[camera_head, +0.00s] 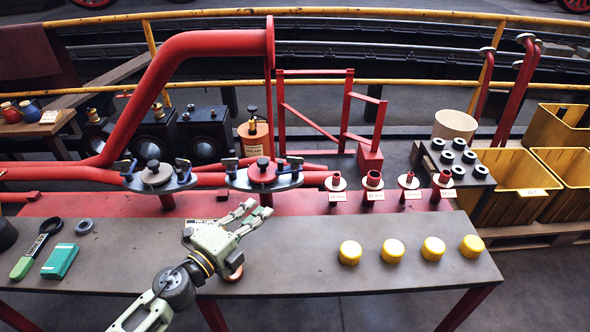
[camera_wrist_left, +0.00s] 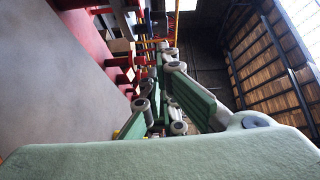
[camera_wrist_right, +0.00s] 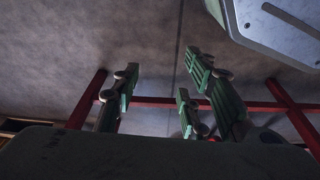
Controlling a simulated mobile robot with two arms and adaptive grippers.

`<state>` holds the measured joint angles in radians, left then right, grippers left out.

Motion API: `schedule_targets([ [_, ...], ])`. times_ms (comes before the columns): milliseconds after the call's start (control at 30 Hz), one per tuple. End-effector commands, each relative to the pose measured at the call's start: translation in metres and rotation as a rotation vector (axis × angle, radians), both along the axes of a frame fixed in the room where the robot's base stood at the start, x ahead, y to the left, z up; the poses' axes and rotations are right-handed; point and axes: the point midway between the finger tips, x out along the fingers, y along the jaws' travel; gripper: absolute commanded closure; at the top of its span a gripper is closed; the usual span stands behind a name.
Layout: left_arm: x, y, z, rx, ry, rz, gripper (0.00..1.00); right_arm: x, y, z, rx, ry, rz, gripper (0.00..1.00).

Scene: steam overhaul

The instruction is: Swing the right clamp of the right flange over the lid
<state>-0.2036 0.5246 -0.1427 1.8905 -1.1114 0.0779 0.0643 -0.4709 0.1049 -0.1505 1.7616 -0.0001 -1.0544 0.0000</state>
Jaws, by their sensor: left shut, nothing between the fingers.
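The right flange (camera_head: 238,181) sits on the red pipe behind the bench, with a red lid (camera_head: 262,174) on it that has a dark knob. Its right clamp (camera_head: 294,163) stands at the right edge, beside the lid as far as I can tell. Its left clamp (camera_head: 230,164) stands at the left edge. My left gripper (camera_head: 251,211) is shut and empty, in front of and below this flange, apart from it. Its fingers fill much of the left wrist view (camera_wrist_left: 168,95). My right gripper (camera_wrist_right: 160,88) shows only in the right wrist view, open and empty.
The left flange (camera_head: 128,181) has a grey lid. Several yellow caps (camera_head: 350,252) stand on the bench (camera_head: 300,270) at the right. A green-handled tool (camera_head: 22,267), a green box (camera_head: 60,261) and a grey ring (camera_head: 84,226) lie left. Small red pipe stubs (camera_head: 373,180) rise right of the flange.

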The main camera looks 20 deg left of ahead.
Motion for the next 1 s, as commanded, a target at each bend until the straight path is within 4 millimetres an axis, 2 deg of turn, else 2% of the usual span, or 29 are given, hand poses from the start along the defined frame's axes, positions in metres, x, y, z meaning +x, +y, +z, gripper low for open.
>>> schedule_targets([
  [133, 0.003, -0.007, -0.002, 0.051, -0.007, -0.047, 1.00, -0.003, 0.001, -0.007, 0.001, 0.005, 0.001, 0.60],
  [267, 0.015, -0.012, -0.001, 0.050, -0.009, -0.048, 1.00, -0.005, 0.000, -0.011, 0.000, 0.008, 0.001, 0.60],
  [500, 0.058, -0.030, -0.001, 0.047, -0.010, -0.046, 1.00, -0.011, -0.001, -0.026, -0.001, 0.016, 0.003, 0.60],
  [700, 0.097, -0.046, -0.002, 0.047, -0.010, -0.046, 1.00, -0.012, -0.001, -0.029, -0.001, 0.016, 0.003, 0.60],
  [1000, 0.124, -0.031, -0.005, 0.049, -0.008, -0.045, 1.00, 0.002, 0.001, 0.006, 0.001, -0.005, -0.001, 0.60],
])
